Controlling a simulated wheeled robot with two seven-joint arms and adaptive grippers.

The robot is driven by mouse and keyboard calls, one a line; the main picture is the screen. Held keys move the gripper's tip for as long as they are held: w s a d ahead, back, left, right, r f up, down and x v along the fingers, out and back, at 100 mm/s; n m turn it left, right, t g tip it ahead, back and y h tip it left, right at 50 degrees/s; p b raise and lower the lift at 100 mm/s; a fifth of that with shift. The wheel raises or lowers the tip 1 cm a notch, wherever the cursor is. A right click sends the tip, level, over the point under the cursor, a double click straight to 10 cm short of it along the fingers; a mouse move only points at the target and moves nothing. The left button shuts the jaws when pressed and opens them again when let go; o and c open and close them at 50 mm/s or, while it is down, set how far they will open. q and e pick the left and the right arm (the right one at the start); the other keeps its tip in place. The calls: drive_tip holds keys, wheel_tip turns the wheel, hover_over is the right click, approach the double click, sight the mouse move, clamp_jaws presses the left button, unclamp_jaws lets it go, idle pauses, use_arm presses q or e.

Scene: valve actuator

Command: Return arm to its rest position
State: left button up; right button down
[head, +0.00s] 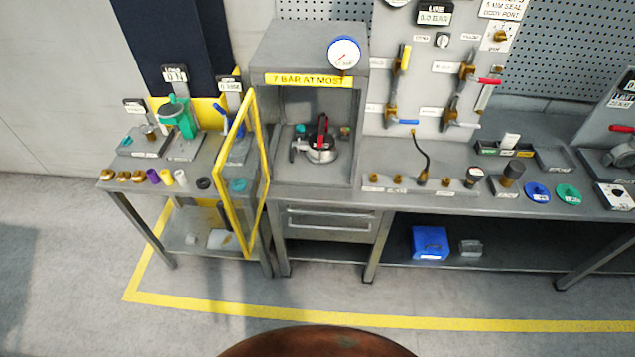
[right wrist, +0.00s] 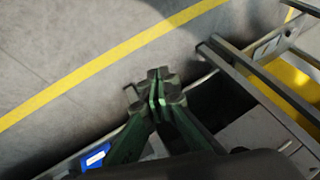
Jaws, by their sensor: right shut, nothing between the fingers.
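My right gripper (right wrist: 155,90) shows in the right wrist view with its green fingers together and nothing between them. It is above the floor close to the bench frame, clear of the bench objects. Neither gripper shows in the head view. The valve actuator (head: 321,150), with a red handle, sits inside the grey test enclosure (head: 270,55). The enclosure's yellow-framed door (head: 262,150) stands open to the left.
A long bench (head: 400,201) runs to the right with fittings, caps and a tray. A side table (head: 112,187) stands left. A blue bin (head: 430,242) is on the lower shelf. Yellow floor tape (head: 300,313) runs in front; the floor there is free.

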drive_tip(key=s+d+f+n+g+h+b, duration=0.1)
drive_tip(key=s+d+f, duration=0.4)
drive_tip(key=s, duration=0.3)
drive_tip(key=s+d+f+n+g+h+b, duration=0.1)
drive_tip(key=s+d+f+g+b, duration=0.1)
drive_tip(key=s+d+f, duration=0.3)
drive_tip(key=s+d+f+n+g+h+b, duration=0.1)
drive_tip(key=s+d+f, duration=0.5)
drive_tip(key=s, duration=0.6)
drive_tip(key=shift+s+d+n+g+b, duration=0.35)
drive_tip(key=shift+d+n+g+b, duration=0.05)
drive_tip(key=shift+d+g+b, duration=0.15)
